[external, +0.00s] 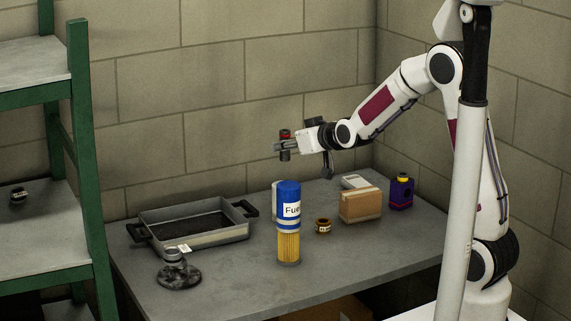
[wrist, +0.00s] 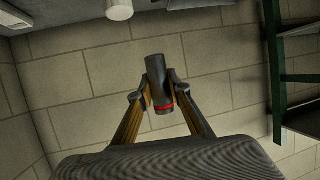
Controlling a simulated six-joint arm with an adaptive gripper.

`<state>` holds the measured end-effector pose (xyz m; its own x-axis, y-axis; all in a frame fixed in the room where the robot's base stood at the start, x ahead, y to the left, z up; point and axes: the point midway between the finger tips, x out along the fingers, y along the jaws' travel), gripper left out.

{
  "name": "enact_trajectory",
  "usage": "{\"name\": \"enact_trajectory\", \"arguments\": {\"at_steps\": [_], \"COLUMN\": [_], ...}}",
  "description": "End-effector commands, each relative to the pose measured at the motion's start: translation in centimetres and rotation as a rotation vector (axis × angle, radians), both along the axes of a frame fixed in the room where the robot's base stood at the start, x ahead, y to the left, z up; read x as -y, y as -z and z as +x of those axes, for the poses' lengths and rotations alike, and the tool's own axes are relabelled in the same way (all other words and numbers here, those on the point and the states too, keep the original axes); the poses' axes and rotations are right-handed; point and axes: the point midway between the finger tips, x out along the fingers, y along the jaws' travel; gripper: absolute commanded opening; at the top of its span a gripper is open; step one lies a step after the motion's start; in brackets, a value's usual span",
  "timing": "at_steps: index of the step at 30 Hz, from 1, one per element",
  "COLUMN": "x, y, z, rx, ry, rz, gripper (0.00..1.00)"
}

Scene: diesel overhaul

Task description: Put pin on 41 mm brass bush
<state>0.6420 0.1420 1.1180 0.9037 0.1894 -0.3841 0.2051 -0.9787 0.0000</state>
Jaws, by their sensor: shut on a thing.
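The pin (external: 285,155) is a dark grey cylinder with a red band near its upper end. My gripper (external: 283,146) is shut on it and holds it roughly upright, high above the table. The wrist view also shows the pin (wrist: 158,85) between the two fingertips (wrist: 160,93), with the red band at the near end. The brass bush (external: 323,226) is a short brown ring with a pale label, standing on the table below and to the right of my gripper. Its size marking is too small to read.
A tall blue and yellow fuel filter (external: 289,225) stands left of the bush. A cardboard box (external: 360,205) and a purple bottle (external: 401,192) stand to its right. A grey tray (external: 210,240) and a dark round-based part (external: 179,275) are at left, near a green-framed shelf (external: 85,150).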

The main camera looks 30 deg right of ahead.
Motion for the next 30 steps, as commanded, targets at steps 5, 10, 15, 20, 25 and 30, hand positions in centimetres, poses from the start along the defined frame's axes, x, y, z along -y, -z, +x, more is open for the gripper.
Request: {"name": "enact_trajectory", "arguments": {"at_steps": [5,10,15,20,25,30], "x": [1.7,3.3,5.1,6.9,8.6,10.0], "y": [0.2,0.5,1.0,1.6,2.3,2.9], "z": [0.0,-0.3,-0.6,-1.2,-1.8,-2.5], "rx": [0.002,0.001,0.001,0.001,0.001,0.001], "ry": [-0.009,-0.019,-0.030,-0.041,-0.049,-0.054], "rz": [0.001,0.001,0.000,0.000,0.000,0.000], "gripper": [0.00,0.00,0.00,0.00,0.00,0.00]}}
